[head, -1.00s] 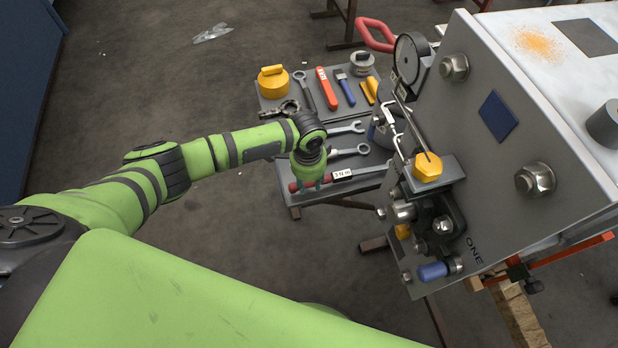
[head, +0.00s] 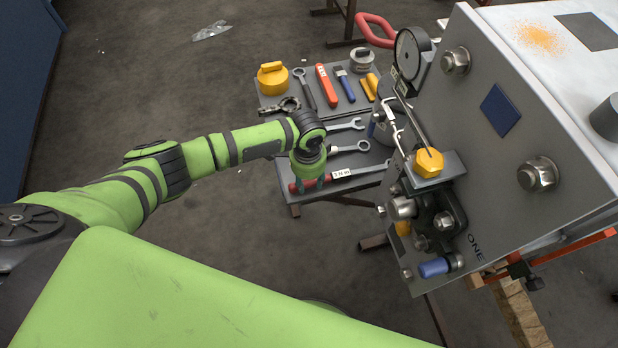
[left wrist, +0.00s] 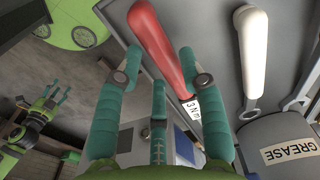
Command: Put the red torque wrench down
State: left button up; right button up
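The red torque wrench (head: 341,174) lies on the lower level of the grey tool bench, its red handle to the left and a white label on its shaft. In the left wrist view its red handle (left wrist: 158,38) passes just beyond and between my fingertips. My left gripper (head: 312,184) is over the handle, with its teal fingers spread; the gap is wider than the handle in the left wrist view (left wrist: 160,66). Any light contact is hard to tell. My right gripper (left wrist: 54,97) shows small in the left wrist view, its fingers apart and empty.
The grey bench (head: 292,196) holds spanners, a yellow-lidded pot (head: 272,80), a red-handled tool (head: 327,86) and a grease tin (left wrist: 285,150). The large grey machine (head: 480,150) with bolts and a gauge stands close on the right. Open floor lies left of the bench.

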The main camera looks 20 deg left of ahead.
pick_arm(q)
jog(key=o, duration=0.5)
jog(key=shift+o, duration=0.2)
notch_tip(320, 180, up, 12)
dwell(0.4)
jog(key=shift+s+a, duration=0.1)
dwell(0.5)
